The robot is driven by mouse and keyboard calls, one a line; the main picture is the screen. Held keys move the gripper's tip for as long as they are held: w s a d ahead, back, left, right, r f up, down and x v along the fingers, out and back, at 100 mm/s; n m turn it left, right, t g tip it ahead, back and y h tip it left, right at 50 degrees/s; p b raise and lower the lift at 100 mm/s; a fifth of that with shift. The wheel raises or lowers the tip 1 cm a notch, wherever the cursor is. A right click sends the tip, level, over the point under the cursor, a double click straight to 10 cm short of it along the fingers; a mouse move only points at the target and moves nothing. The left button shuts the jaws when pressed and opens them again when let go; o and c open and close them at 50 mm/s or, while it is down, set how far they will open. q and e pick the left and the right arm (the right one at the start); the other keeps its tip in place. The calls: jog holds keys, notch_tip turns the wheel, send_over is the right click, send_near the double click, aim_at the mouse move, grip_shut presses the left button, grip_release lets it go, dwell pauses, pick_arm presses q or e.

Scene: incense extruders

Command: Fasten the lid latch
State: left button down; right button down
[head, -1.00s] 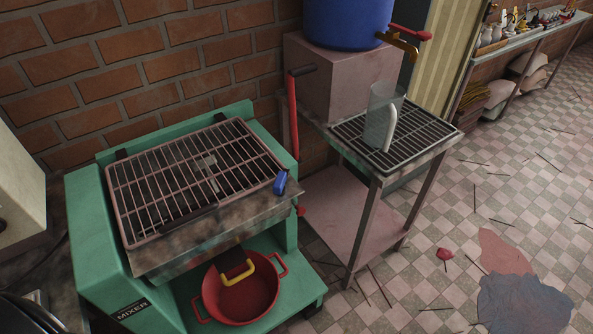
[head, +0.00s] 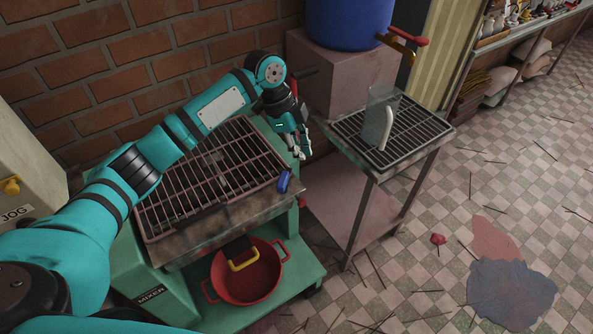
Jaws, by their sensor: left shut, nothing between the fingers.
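The green mixer (head: 165,292) stands at the left with its barred grate lid (head: 170,205) down flat over the trough. A blue latch (head: 284,181) sits at the lid's front right corner; whether it is fastened I cannot tell. My left arm reaches across the back of the lid. My left gripper (head: 303,154) is shut and empty, pointing down just beyond the mixer's right side, a little behind the blue latch and apart from it. The gripper and forearm hide the lid's back edge and most of the red lever. My right gripper is not in view.
Sticks and stains litter the tiled floor.

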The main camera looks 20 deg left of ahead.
aim_at(285, 179)
pick_arm(q)
jog(key=shift+r, duration=0.2)
notch_tip(285, 179, down, 9)
jog(key=p, duration=0.3)
jog(key=shift+w+d+f+p, duration=0.1)
jog(key=shift+d+f+p, duration=0.05)
jog(key=shift+p, duration=0.15)
jog(key=shift+a+f, duration=0.1)
jog(key=shift+a, duration=0.45)
